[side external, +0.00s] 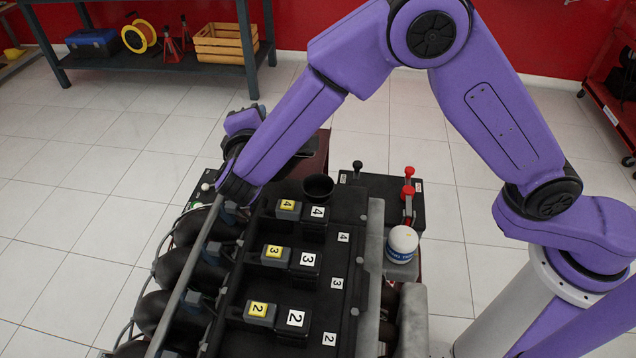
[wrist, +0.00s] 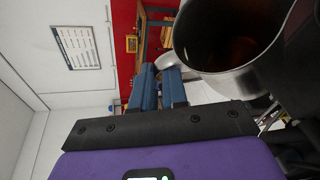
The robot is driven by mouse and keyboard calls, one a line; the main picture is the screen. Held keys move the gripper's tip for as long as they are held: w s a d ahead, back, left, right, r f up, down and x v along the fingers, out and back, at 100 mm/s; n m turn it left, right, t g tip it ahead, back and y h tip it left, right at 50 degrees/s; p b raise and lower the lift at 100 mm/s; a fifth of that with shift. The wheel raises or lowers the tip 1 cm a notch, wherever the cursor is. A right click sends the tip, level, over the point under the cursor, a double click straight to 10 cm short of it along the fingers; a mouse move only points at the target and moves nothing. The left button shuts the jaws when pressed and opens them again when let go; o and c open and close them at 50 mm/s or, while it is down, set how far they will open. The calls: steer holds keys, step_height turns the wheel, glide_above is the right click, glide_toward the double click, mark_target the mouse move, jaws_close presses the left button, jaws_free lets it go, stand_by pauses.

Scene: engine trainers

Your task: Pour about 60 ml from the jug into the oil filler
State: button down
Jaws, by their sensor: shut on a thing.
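The jug (wrist: 215,85) is a metal vessel at the upper right of the wrist view, its mouth facing the camera. Dark brown liquid shows inside it. My gripper (wrist: 162,72) has blue fingers shut on the jug at its left side, apparently at the handle; the exact contact is partly hidden. In the side view the jug and fingers cannot be made out, with my purple wrist above the engine's far left corner. A black round cup-like opening (side external: 318,186), which looks like the oil filler, stands on the engine's dark cover, right of my wrist.
A workbench (side external: 150,35) is far behind.

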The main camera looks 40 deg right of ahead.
steer(key=shift+s+d+r+m+t, duration=0.35)
steer(key=shift+s+r+m+t, duration=0.25)
steer(key=shift+s+r, duration=0.15)
steer(key=shift+s+d+f+m+h, duration=0.1)
steer(key=shift+s+f+m+h, duration=0.05)
steer(key=shift+s+m+h, duration=0.2)
steer(key=shift+s+d+f+m+t+h, duration=0.25)
steer(key=shift+s+d+m+t, duration=0.1)
steer(key=shift+s+m+t, duration=0.5)
stand_by(0.4)
steer(key=shift+w+r+m, duration=0.15)
steer(key=shift+w+m, duration=0.1)
steer(key=shift+m, duration=0.05)
stand_by(1.1)
steer(key=shift+s+d+r+m+t, duration=0.25)
steer(key=shift+s+m, duration=0.1)
steer(key=shift+m, duration=0.15)
stand_by(1.5)
steer(key=shift+w+a+f+n+g, duration=0.1)
steer(key=shift+w+a+n+g, duration=0.2)
steer(key=shift+w+n, duration=0.25)
steer(key=shift+w+a+f+n+g, duration=0.1)
steer(key=shift+w+a+n+g, duration=0.2)
steer(key=shift+w+n, duration=0.2)
steer(key=shift+w+n+g, duration=0.2)
steer(key=shift+n+g, duration=0.1)
steer(key=shift+n, duration=0.15)
steer(key=shift+r, duration=0.1)
